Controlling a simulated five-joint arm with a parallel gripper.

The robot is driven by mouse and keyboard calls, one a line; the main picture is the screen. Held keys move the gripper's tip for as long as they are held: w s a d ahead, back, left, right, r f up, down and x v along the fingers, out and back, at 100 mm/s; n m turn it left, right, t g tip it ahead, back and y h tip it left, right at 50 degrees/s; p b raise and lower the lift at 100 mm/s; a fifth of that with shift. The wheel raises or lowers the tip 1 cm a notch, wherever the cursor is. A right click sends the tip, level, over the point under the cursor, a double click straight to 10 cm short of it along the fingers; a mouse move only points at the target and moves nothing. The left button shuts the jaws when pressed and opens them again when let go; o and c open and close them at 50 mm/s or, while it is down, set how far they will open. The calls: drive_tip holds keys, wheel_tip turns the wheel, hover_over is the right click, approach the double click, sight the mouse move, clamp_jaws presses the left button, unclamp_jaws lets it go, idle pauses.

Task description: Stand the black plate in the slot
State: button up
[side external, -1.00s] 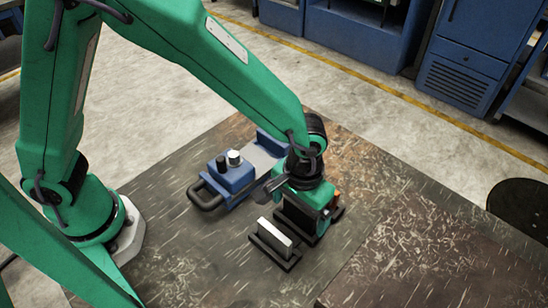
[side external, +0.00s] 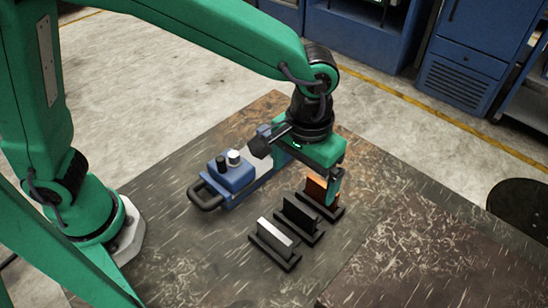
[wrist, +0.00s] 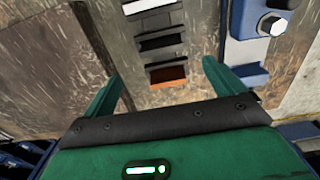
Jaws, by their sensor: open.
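The black plate (side external: 299,213) stands upright in the middle one of three dark slotted bases (side external: 313,239). It also shows in the wrist view (wrist: 161,42), seen from above. My gripper (side external: 309,174) is open and empty, raised above and behind the black plate, near the orange plate. In the wrist view my two green fingers (wrist: 162,69) are spread wide, with the row of plates showing beyond and between them. Nothing is held. The foot of the black plate inside the slot is hidden.
A silver plate (side external: 275,236) stands in the front base, and an orange plate (side external: 317,191) stands in the rear base. A blue device (side external: 234,177) with knobs and a handle lies to the left. The worktop right of the bases is clear.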

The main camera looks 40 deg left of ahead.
drive_tip(key=shift+r, duration=0.65)
drive_tip(key=shift+a, duration=0.15)
drive_tip(key=s+a+r+t+h, duration=0.1)
drive_tip(key=a+r, duration=0.3)
drive_tip(key=a, duration=0.4)
drive_tip(key=a+r+t, duration=0.2)
drive_tip(key=a+r, duration=0.1)
drive_tip(key=a, duration=0.5)
drive_tip(key=s+a+r+t+y, duration=0.1)
drive_tip(key=s+a+t, duration=0.1)
drive_tip(key=s+a, duration=0.5)
drive_tip(key=a, duration=0.4)
drive_tip(key=shift+s+a+t, duration=0.25)
drive_tip(key=shift+s+t, duration=0.05)
